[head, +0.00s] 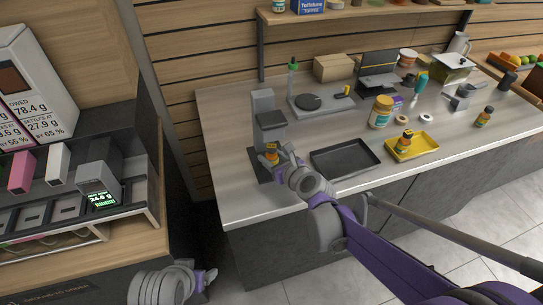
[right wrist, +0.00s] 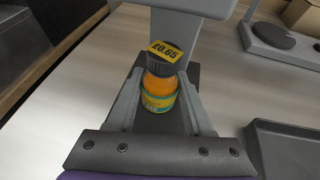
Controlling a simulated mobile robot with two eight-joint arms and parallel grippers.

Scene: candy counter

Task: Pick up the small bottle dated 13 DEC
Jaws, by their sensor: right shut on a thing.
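A small orange bottle (right wrist: 158,88) with a dark cap and a green-and-yellow label stands between the fingers of my right gripper (right wrist: 155,98), which is shut on it. A yellow tag reading £0.65 shows at its cap. In the head view this bottle (head: 271,152) is at the foot of a grey upright device (head: 266,115), and my right gripper (head: 277,160) reaches it from the front. Another small bottle (head: 404,141) is on a yellow tray (head: 425,146), and one more (head: 485,116) stands at the right. No date is readable. My left gripper (head: 207,277) is low at the bottom left, away from the counter.
A black empty tray (head: 345,159) lies right of the device. Behind are a scale (head: 318,100), a cardboard box (head: 333,67) and a large yellow-lidded jar (head: 380,111). White rings lie near the jar. Dispensers (head: 95,180) stand on the left counter. A shelf hangs above.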

